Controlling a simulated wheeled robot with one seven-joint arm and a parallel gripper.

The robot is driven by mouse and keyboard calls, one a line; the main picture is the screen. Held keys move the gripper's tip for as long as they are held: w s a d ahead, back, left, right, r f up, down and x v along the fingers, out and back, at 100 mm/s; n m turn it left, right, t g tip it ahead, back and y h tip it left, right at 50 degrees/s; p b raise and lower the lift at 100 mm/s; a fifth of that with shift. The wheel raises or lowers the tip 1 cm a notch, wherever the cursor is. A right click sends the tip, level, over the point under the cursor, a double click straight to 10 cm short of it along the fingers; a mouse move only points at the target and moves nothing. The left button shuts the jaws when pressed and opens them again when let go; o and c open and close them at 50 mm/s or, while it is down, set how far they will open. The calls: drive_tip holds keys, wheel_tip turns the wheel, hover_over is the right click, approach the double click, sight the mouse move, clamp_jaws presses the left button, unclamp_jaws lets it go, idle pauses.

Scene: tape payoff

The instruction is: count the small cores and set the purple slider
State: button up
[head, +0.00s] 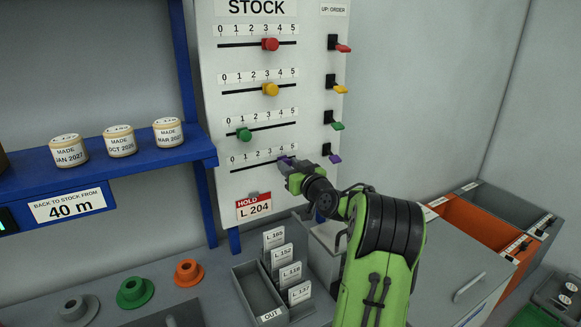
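The purple slider (284,159) is on the lowest scale of the white STOCK board (215,190), near the 4 mark. My green gripper (290,168) is at this slider, and the gripper's end partly hides it. I cannot tell whether the fingers are closed on it. The red slider (270,44) and yellow slider (270,89) stand near 3, and the green slider (244,134) near 1. The small round labelled rolls (119,141) stand on the blue shelf (180,152); three show fully. Grey (77,309), green (134,292) and orange (188,272) flanged pieces sit on the bench.
Coloured switches (337,126) line the board's right side; the purple one (334,158) is near my arm. A red HOLD tag (253,207) hangs below. Orange (465,216) and grey (490,200) bins stand right.

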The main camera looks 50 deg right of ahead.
sight(270, 161)
clamp_jaws()
drive_tip(key=a+b, duration=0.1)
drive_tip(key=w+a+b, duration=0.1)
drive_tip(key=a, duration=0.1)
drive_tip(key=shift+a+f, duration=0.1)
drive_tip(key=shift+f, duration=0.05)
drive_tip(key=shift+w+a+b, duration=0.1)
drive_tip(key=shift+a+b, duration=0.2)
drive_tip(key=shift+d, duration=0.15)
drive_tip(key=o, duration=0.7)
unclamp_jaws()
drive_tip(key=b+v, duration=0.3)
drive_tip(key=v, duration=1.3)
drive_tip(key=shift+d+r+b, duration=0.15)
drive_tip(key=shift+r+b, duration=0.05)
drive_tip(key=shift+b, duration=0.1)
